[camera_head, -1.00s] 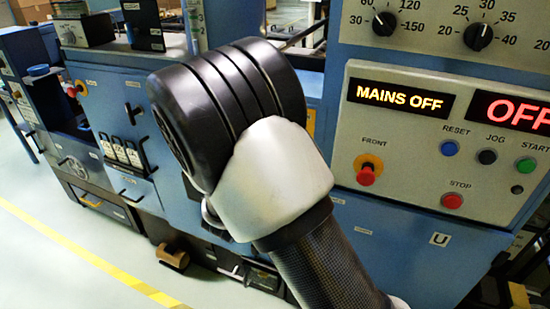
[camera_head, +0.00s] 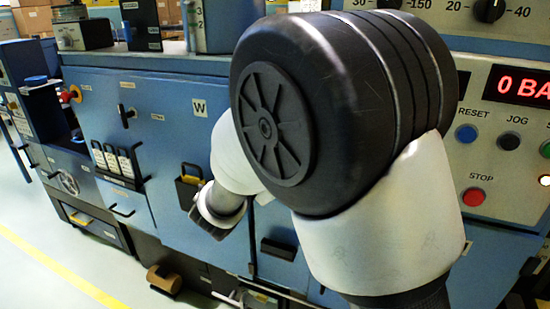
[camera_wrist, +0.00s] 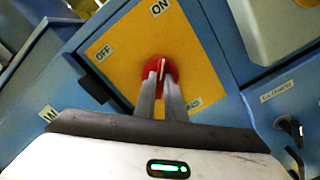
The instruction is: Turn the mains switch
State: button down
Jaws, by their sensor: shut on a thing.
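The mains switch is a red round knob (camera_wrist: 157,64) on a yellow plate (camera_wrist: 118,65) in the wrist view. The plate has an OFF label at the upper left and an ON label at the top. A white mark on the knob points up, roughly toward ON. My gripper (camera_wrist: 162,82) is shut on the knob, one finger on each side. The fingers hide the knob's lower part. In the head view my arm fills the middle, and I cannot make out the switch or the fingertips.
In the head view a red display (camera_head: 524,86) starts with "0 BA", its right end cut off. Below it are a blue RESET button (camera_head: 467,133) and a red STOP button (camera_head: 474,197). A brown roll (camera_head: 163,280) lies on the floor at lower left.

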jog(key=shift+m, duration=0.3)
jog(key=c, duration=1.8)
grip_release()
jog(key=shift+s, duration=0.1)
jog(key=p+v, duration=0.1)
jog(key=v, duration=1.6)
jog(key=shift+s+p, duration=0.15)
jog(key=shift+p, duration=0.2)
